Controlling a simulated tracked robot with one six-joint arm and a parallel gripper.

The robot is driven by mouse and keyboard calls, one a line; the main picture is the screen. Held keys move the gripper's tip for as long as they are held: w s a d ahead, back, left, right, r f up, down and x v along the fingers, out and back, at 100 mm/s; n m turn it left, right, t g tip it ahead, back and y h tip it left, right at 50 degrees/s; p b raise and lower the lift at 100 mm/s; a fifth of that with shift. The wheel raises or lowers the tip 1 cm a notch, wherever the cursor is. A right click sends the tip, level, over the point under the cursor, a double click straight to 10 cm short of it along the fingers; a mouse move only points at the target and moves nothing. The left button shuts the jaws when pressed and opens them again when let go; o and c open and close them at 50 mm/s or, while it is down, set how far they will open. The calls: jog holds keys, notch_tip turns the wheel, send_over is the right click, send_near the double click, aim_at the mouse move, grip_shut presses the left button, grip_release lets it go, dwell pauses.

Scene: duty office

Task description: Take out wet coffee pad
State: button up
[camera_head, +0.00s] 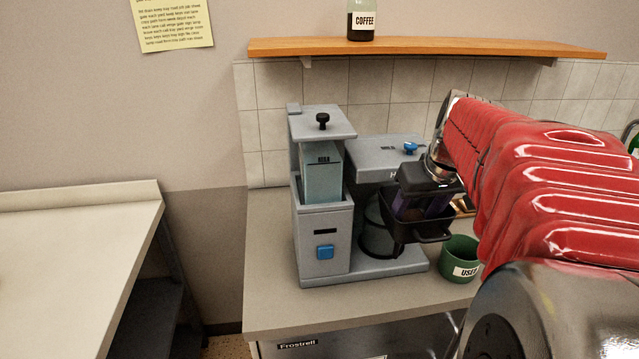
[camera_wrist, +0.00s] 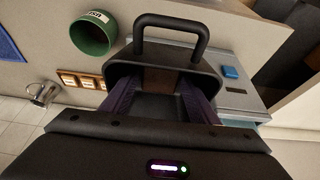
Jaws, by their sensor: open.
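The grey coffee maker (camera_head: 322,237) stands on the counter in the head view. Its black filter basket (camera_head: 397,229) sits on the right side, handle outward; it also shows in the wrist view (camera_wrist: 208,77). A brown patch (camera_wrist: 160,82), perhaps the wet coffee pad, shows inside the basket, partly hidden between my fingers. My gripper (camera_head: 424,207) is open above the basket, and in the wrist view its purple fingers (camera_wrist: 158,95) reach down into the basket opening. I cannot tell whether they touch the pad. A green cup labelled USED (camera_head: 459,257) stands right of the machine.
A dark carafe (camera_head: 376,238) stands under the machine. A wooden shelf (camera_head: 430,48) with a coffee jar (camera_head: 361,24) hangs above. The counter front is clear.

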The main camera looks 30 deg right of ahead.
aim_at(414, 220)
jog(key=c, duration=0.8)
notch_tip(414, 220, up, 10)
dwell(0.6)
dwell(0.4)
